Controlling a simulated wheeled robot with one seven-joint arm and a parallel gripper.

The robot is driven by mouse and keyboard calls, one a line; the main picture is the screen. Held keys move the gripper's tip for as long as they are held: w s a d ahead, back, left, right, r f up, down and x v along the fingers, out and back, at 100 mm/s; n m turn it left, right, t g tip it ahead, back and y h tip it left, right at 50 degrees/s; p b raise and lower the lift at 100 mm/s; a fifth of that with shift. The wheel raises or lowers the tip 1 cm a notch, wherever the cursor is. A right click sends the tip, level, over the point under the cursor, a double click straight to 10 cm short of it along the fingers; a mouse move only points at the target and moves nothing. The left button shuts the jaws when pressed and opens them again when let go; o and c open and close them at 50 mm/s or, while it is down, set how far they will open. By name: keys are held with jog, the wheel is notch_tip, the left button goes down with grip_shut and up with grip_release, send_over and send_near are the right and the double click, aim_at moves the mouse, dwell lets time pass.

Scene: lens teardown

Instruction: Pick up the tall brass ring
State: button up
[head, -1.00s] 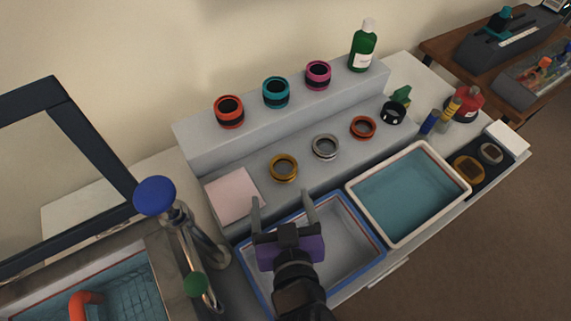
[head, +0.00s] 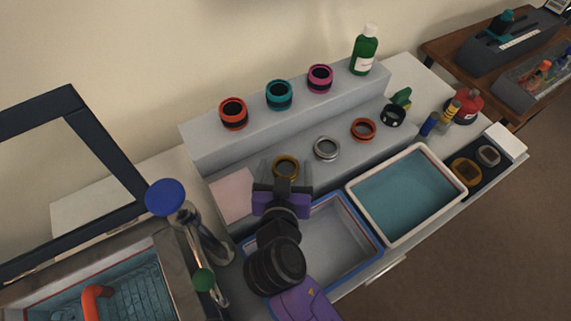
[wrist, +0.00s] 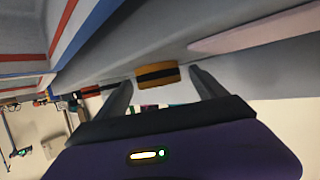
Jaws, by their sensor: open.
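The brass ring (head: 286,166) stands on the lower grey step in the head view, partly hidden behind my gripper. In the wrist view the brass ring (wrist: 157,75) shows its side, gold with a dark band, between and beyond the fingertips. My gripper (head: 283,174) is open and empty, with a finger to each side of the ring as seen in both views. In the wrist view my gripper (wrist: 159,75) does not touch the ring; how far off it is, I cannot tell.
A silver ring (head: 326,149), a red-orange ring (head: 363,129) and a black ring (head: 393,115) sit further right on the same step. A pink pad (head: 231,194) lies to the left. A blue-rimmed tray (head: 375,232) and a white tub (head: 460,178) stand in front.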

jog(key=shift+w+f, duration=0.2)
jog(key=shift+w, duration=0.2)
jog(key=shift+c, duration=0.2)
jog(key=c, duration=1.5)
